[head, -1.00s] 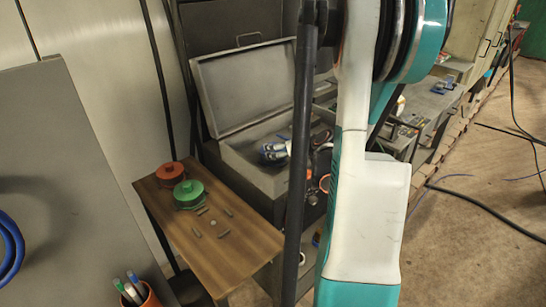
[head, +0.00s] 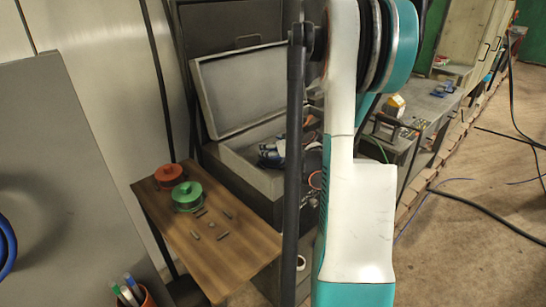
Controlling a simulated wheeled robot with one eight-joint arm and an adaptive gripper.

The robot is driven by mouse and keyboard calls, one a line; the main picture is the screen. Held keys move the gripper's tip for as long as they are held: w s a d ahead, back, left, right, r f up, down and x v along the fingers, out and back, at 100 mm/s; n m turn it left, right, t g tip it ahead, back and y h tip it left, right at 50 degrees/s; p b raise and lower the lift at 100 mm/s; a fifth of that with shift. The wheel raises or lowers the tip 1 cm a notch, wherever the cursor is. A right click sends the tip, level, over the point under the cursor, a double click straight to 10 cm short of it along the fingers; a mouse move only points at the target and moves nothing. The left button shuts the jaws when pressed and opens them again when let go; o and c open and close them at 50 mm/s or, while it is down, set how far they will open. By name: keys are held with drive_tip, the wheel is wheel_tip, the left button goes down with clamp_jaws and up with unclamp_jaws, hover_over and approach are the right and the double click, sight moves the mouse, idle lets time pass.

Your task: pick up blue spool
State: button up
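I cannot make out a blue spool for certain in the head view. A red spool-like item (head: 169,176) and a green one (head: 187,196) stand side by side on a small wooden table (head: 228,258). A blue coil (head: 6,247) is cut off at the left edge. My arm crosses the middle of the view and hides what lies behind it. My gripper is not in view.
Several small grey pieces lie on the wooden table. A grey panel (head: 60,150) fills the left, with a cup of pens (head: 132,294) at its foot. A workbench (head: 425,108) stands at the back right. Cables (head: 478,209) lie across the otherwise open floor at right.

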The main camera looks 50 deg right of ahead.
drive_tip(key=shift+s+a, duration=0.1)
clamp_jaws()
